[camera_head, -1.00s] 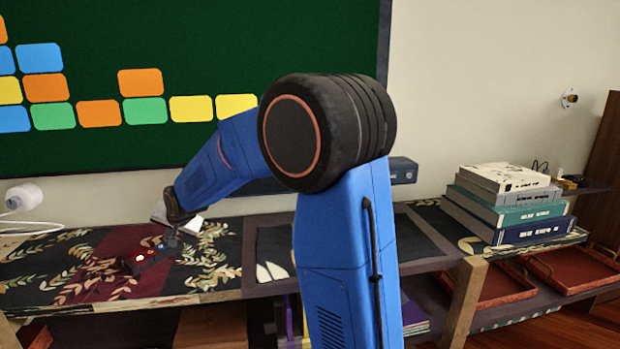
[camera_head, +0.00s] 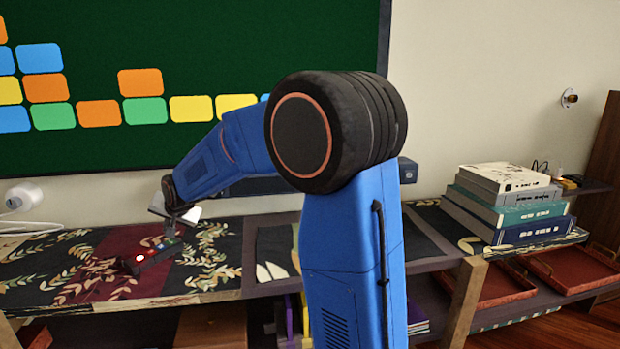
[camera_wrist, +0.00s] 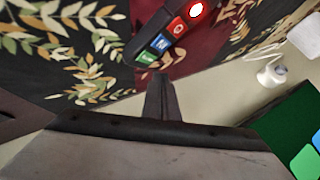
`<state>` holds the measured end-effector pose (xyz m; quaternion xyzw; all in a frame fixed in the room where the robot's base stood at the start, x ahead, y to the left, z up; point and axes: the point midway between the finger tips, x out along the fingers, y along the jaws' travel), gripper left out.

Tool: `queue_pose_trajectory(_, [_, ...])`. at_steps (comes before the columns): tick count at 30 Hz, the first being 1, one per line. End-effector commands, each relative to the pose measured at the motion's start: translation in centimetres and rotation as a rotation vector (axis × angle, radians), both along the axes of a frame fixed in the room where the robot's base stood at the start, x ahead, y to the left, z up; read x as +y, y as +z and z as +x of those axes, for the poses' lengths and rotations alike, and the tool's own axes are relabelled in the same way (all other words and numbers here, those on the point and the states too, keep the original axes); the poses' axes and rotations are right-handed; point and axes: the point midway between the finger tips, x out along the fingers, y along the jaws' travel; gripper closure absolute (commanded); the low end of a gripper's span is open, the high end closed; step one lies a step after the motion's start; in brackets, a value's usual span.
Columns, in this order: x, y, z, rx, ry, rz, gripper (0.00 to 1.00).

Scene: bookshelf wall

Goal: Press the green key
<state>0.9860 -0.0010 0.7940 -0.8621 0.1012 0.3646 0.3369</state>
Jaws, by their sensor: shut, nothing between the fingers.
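A dark key block (camera_head: 152,257) lies on the patterned shelf top at the left. In the wrist view, the block (camera_wrist: 142,36) shows a row of keys: a green key (camera_wrist: 147,57) at the near end, then a blue key (camera_wrist: 160,43) and a red key (camera_wrist: 177,28). A bright red light (camera_wrist: 195,10) glows at its far end. My gripper (camera_wrist: 161,78) is shut and empty, its fingertips just beside the green end in the wrist view. In the head view my gripper (camera_head: 172,228) is above the block's right end. Whether it touches is not clear.
A white lamp-like object (camera_head: 22,197) with a cord is at the far left. A green board (camera_head: 200,50) with coloured tiles hangs behind. Stacked books (camera_head: 510,205) and red trays (camera_head: 490,285) are to the right. The shelf's left front is clear.

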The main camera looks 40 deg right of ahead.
Motion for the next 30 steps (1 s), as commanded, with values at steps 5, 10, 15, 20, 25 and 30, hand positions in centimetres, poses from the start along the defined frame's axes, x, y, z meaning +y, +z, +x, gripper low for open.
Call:
queue_pose_trajectory(5, [0.0, 1.5, 0.0, -0.001, 0.000, 0.000, 1.00])
queue_pose_trajectory(10, [0.0, 2.9, 0.0, -0.001, 0.000, 0.000, 1.00])
queue_pose_trajectory(15, [0.0, 4.1, 0.0, -0.001, 0.000, 0.000, 1.00])
queue_pose_trajectory(20, [0.0, 4.6, 0.0, 0.000, 0.000, 0.000, 1.00])
queue_pose_trajectory(25, [0.0, 4.6, 0.0, 0.000, 0.000, 0.000, 1.00])
queue_pose_trajectory(30, [0.0, 4.6, 0.0, 0.000, 0.000, 0.000, 1.00])
